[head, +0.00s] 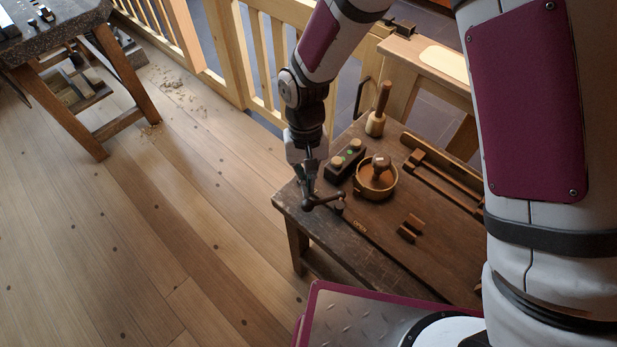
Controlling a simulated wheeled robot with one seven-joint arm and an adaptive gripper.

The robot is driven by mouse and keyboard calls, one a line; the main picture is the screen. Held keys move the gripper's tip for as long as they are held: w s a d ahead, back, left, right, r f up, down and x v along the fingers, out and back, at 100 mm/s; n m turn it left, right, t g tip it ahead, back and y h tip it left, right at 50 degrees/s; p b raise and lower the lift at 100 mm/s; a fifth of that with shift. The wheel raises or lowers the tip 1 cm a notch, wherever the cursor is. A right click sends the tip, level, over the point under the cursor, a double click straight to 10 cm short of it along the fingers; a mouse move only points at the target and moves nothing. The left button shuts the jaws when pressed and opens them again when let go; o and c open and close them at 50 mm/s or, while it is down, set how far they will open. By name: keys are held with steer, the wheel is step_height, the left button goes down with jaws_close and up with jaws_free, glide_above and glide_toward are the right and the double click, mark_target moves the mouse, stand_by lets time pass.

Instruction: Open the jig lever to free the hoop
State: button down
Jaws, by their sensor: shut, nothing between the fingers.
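The wooden hoop (377,195) is a round ring on the dark workbench in the head view, with a turned wooden piece (379,168) standing inside it. A short dark lever with a ball end (340,195) sits at the bench's left edge, beside the hoop. A small light marking that looks like "OPEN" (360,226) is on the bench top to its right. My gripper (308,203) points down at the lever's left part, and its fingers are shut and empty. Whether the fingers touch the lever is hard to tell.
A block with green marks (346,160) and a mallet (378,112) stand behind the hoop. A small wooden cradle (410,228) and a long wooden rack (441,180) lie to the right on the workbench (345,244). A railing (268,60) stands behind.

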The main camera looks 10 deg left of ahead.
mark_target(310, 201)
steer(key=shift+s+d+n+h, duration=0.1)
steer(key=shift+s+n+h, duration=0.2)
steer(key=shift+s+n, duration=0.6)
steer(key=n, duration=0.1)
steer(key=s+n, duration=0.1)
steer(key=n, duration=0.1)
steer(key=shift+s+d+t, duration=0.25)
steer(key=shift+d+t, duration=0.05)
steer(key=shift+d, duration=0.1)
steer(key=s+n, duration=0.1)
steer(key=d+n, duration=0.1)
steer(key=n, duration=0.1)
steer(key=shift+s+d+t+h, duration=0.2)
steer(key=shift+s+t+h, duration=0.1)
steer(key=shift+s+h, duration=0.1)
steer(key=shift+s+d+n, duration=0.2)
steer(key=shift+d+n, duration=0.15)
steer(key=shift+n, duration=0.35)
steer(key=shift+s+d+n, duration=0.2)
steer(key=shift+d+n, duration=0.1)
steer(key=shift+n, duration=0.4)
